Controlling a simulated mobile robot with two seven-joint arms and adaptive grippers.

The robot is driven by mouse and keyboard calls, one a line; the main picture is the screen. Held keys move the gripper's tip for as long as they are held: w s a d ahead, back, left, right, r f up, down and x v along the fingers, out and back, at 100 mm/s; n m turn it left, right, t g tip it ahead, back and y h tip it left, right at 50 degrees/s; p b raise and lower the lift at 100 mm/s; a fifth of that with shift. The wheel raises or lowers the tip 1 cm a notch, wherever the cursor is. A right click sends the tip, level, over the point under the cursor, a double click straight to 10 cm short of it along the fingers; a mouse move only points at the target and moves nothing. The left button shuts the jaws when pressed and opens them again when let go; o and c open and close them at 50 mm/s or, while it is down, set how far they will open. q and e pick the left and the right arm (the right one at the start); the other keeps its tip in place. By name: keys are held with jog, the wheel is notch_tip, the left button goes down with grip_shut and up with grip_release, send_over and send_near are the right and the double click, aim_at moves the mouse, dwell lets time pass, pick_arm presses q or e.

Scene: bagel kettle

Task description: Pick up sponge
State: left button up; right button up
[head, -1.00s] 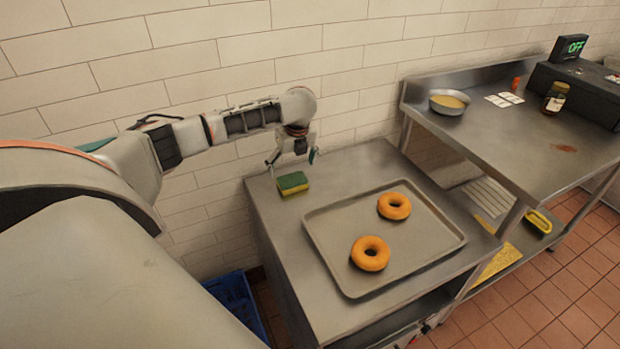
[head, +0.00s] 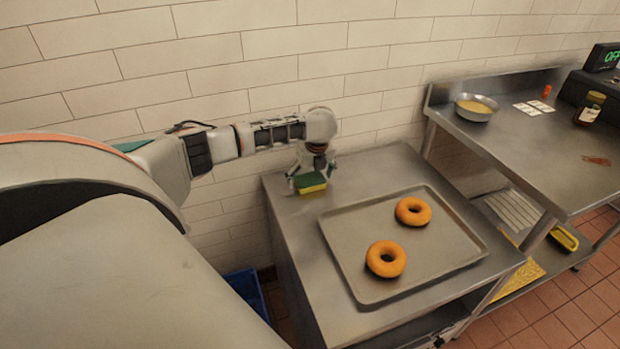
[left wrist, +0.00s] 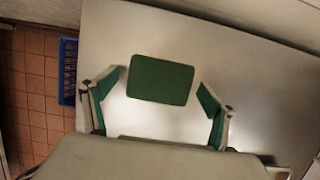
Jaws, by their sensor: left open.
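The sponge (head: 311,183), green on top and yellow below, lies flat on the steel table near its back left corner. My left gripper (head: 311,178) is over the sponge, pointing down, with its fingers open on either side. In the left wrist view the sponge's green face (left wrist: 161,79) lies between and slightly beyond the two open fingertips (left wrist: 160,84), with a gap on both sides. I cannot tell whether the fingers touch the table. My right gripper is not in view.
A metal tray (head: 352,264) with two orange bagels (head: 386,258) sits right of the sponge. A higher steel counter (head: 530,150) with a bowl (head: 476,107) stands at the right. The tiled wall is close behind. A blue crate (left wrist: 68,72) is on the floor.

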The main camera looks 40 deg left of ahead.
aim_at(310, 179)
pick_arm(q)
jog(key=c, duration=0.7)
jog(key=shift+c, duration=0.3)
notch_tip(310, 179, up, 20)
jog(key=p, duration=0.4)
jog(key=shift+p, duration=0.4)
jog(key=c, duration=0.3)
